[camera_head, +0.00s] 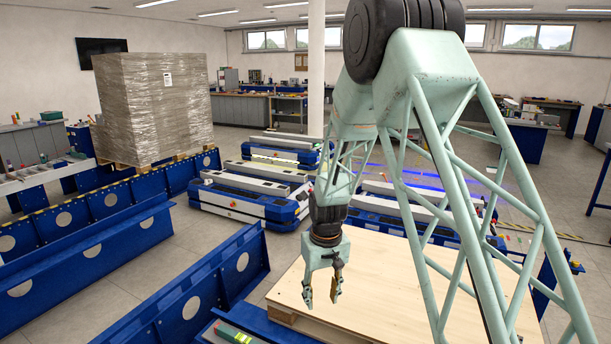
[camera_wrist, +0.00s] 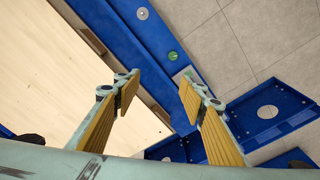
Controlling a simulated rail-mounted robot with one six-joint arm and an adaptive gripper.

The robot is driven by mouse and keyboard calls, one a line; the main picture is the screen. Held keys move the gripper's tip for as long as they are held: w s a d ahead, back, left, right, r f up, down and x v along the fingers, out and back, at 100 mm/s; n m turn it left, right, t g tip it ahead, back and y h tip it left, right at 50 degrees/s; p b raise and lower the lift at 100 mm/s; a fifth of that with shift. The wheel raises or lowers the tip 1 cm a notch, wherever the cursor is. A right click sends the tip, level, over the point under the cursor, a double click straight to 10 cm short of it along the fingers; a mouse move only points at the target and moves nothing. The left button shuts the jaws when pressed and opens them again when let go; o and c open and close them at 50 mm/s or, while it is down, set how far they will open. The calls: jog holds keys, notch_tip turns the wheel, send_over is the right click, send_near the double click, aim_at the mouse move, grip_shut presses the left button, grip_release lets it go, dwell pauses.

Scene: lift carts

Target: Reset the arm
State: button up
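My gripper (camera_head: 321,291) hangs at the end of my pale green lattice arm, pointing down at the left edge of the wooden board (camera_head: 375,290) in the head view. In the wrist view my gripper (camera_wrist: 158,88) has its two yellow-padded fingers spread well apart, with nothing between them. Below the fingers, the wrist view shows the board's edge (camera_wrist: 130,110), a blue beam (camera_wrist: 150,45) and the tiled floor. My gripper appears above the board and apart from it.
Blue rails (camera_head: 205,290) run along the left. A wrapped pallet load (camera_head: 150,105) stands at the back left. Low blue-and-white lift carts (camera_head: 250,195) stand behind the board. A white pillar (camera_head: 316,75) rises behind them. Grey floor (camera_head: 130,280) shows between the rails.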

jog(key=s+d+r, duration=0.3)
jog(key=s+r, duration=0.3)
jog(key=r, duration=0.3)
jog(key=s+d+r+m+t, duration=0.1)
jog(key=s+d+r, duration=0.2)
jog(key=s+r, duration=0.45)
jog(key=s+d+r, duration=0.3)
jog(key=s+r, duration=0.1)
jog(key=r, duration=0.7)
jog(key=s+d+r, duration=0.2)
jog(key=s+r, duration=0.1)
jog(key=s, duration=0.7)
jog(key=s+d+r+m+t, duration=0.1)
jog(key=s+d+r, duration=0.1)
jog(key=s, duration=0.9)
jog(key=s+d+r+m+t, duration=0.1)
jog(key=s+d+r, duration=0.2)
jog(key=s, duration=0.8)
jog(key=shift+s+r, duration=0.15)
jog(key=shift+r, duration=0.55)
